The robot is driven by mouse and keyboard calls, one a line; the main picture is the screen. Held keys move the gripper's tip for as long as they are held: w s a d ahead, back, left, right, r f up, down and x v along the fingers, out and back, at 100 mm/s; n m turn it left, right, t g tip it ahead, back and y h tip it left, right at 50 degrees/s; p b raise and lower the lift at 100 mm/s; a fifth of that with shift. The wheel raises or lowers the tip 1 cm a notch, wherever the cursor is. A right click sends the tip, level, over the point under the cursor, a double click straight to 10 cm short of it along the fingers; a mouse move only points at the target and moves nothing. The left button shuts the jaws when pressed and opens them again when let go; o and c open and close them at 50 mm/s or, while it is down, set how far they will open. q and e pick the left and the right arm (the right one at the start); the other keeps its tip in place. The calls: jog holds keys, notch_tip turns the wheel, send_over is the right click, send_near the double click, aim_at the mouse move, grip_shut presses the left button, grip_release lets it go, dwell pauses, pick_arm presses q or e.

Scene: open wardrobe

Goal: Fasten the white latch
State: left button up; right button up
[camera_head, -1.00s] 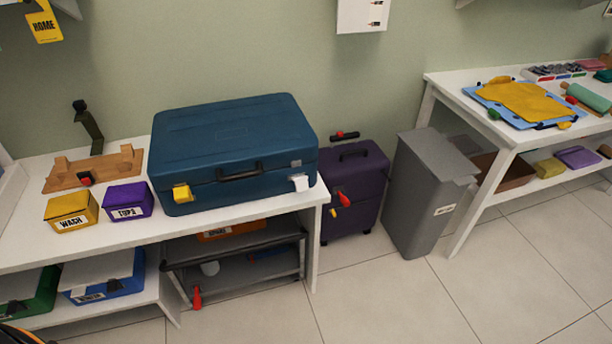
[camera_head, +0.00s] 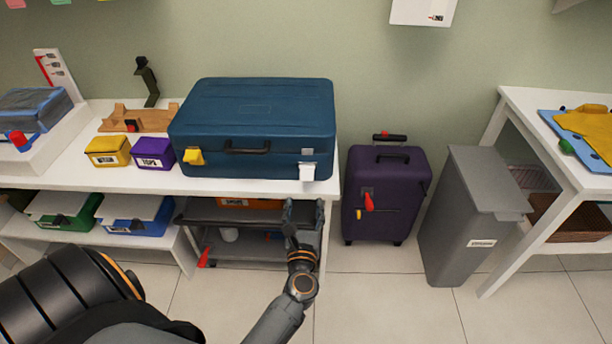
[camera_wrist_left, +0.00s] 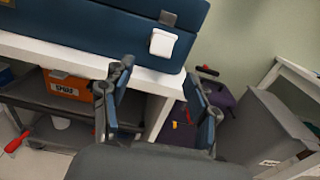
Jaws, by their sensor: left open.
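The blue suitcase (camera_head: 250,120) lies flat and closed on the white table. Its white latch (camera_head: 307,172) hangs at the lower right of the front face, below a grey catch plate (camera_head: 308,152) and apart from it. A yellow latch (camera_head: 194,156) is at the front left. My left gripper (camera_head: 303,207) is open and empty, in front of the table edge and below the white latch. In the left wrist view the white latch (camera_wrist_left: 162,43) shows above and beyond the open fingers (camera_wrist_left: 158,82). My right gripper is not in view.
The white table edge (camera_head: 110,182) runs below the suitcase. A grey cart (camera_head: 235,215) stands under it, behind my gripper. A purple suitcase (camera_head: 380,195) and a grey bin (camera_head: 465,215) stand on the floor to the right. Yellow (camera_head: 108,151) and purple (camera_head: 153,152) boxes sit left of the suitcase.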

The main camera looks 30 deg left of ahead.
aim_at(307, 178)
pick_arm(q)
jog(key=x, duration=1.1)
jog(key=shift+w+p, duration=0.35)
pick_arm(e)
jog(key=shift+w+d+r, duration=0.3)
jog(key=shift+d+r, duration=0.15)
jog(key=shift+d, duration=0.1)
pick_arm(q)
jog(key=shift+c, duration=0.5)
